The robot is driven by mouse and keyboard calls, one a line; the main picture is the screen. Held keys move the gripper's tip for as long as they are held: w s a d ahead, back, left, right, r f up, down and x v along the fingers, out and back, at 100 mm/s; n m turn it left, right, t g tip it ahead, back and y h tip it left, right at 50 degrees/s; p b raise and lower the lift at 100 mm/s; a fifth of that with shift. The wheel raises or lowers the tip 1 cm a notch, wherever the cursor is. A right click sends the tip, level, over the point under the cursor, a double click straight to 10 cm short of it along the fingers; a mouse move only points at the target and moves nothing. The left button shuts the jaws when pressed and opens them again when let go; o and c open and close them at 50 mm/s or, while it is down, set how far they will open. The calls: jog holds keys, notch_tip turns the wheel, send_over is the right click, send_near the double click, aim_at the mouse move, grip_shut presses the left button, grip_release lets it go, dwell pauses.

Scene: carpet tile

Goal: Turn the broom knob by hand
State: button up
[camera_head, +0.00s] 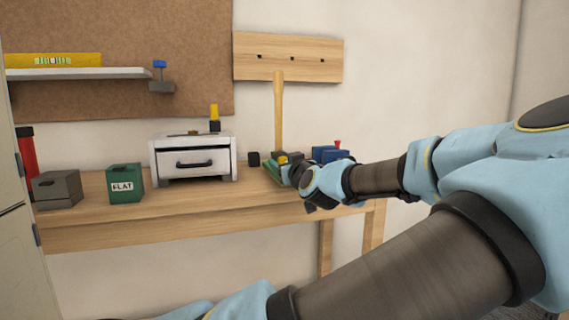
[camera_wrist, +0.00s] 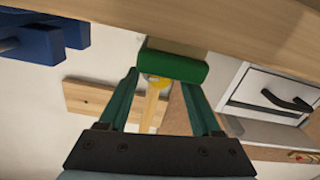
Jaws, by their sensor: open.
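The broom's wooden handle (camera_head: 278,110) stands upright at the back of the workbench, in front of the wall board.
A white drawer box (camera_head: 194,158) stands left of the broom, with a green FLAT box (camera_head: 125,183) and a grey box (camera_head: 56,189) further left. A blue vise-like object (camera_head: 328,154) is close on the right. The bench front (camera_head: 180,231) is clear.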

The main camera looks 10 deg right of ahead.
jog(key=shift+c, duration=0.3)
grip_shut()
dwell(0.3)
